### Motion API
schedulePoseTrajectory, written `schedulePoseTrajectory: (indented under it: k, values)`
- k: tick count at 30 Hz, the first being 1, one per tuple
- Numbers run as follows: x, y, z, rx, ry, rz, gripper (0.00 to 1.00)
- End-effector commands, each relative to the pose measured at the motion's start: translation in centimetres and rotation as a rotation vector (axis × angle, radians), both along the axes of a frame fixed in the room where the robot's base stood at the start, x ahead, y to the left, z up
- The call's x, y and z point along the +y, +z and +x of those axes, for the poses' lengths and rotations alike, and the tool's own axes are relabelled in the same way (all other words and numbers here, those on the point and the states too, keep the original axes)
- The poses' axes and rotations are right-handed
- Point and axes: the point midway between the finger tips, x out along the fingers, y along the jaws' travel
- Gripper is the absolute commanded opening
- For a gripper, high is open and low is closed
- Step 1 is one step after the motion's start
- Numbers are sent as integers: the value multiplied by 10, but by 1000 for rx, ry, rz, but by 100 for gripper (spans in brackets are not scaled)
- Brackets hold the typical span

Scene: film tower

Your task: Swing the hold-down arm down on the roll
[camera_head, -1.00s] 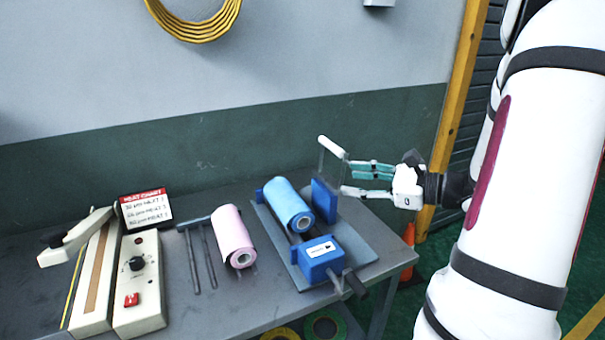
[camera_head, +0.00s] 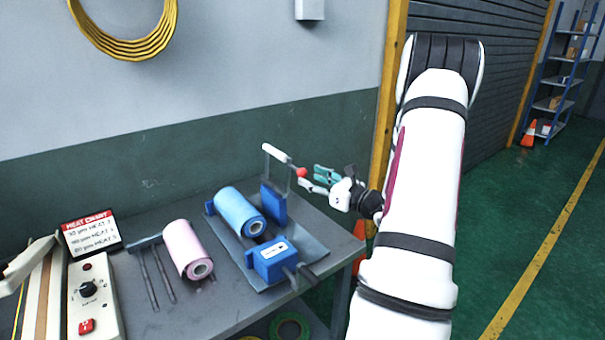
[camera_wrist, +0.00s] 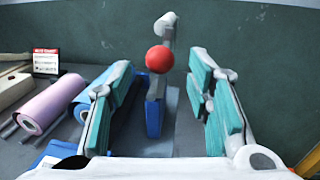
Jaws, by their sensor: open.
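The blue film roll (camera_head: 239,211) lies in a dispenser with blue end blocks on the table; it also shows in the wrist view (camera_wrist: 88,100). The hold-down arm (camera_head: 277,154) stands raised behind the roll's right side, with a white bar on top and a red ball knob (camera_head: 302,172) at its end. In the wrist view the red knob (camera_wrist: 160,59) sits between and beyond my fingers. My gripper (camera_head: 318,181) is open and empty, just right of the knob, its teal-padded fingers apart on either side. I see no contact with the knob.
A pink roll (camera_head: 187,247) lies on a stand to the left. A heat sealer with a control box (camera_head: 95,300) and a heat chart sign (camera_head: 90,232) stand further left. A blue block (camera_head: 273,262) with dark rods is at the dispenser's front. The wall is close behind.

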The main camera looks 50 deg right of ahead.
Motion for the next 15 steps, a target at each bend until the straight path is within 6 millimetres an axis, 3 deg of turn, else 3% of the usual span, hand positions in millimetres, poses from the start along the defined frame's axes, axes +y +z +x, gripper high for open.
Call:
schedulePoseTrajectory:
  k: [6, 15]
  values:
    - [-2, 0, 33, -1, 2, -1, 46]
    - [-3, 0, 48, 0, 1, -1, 46]
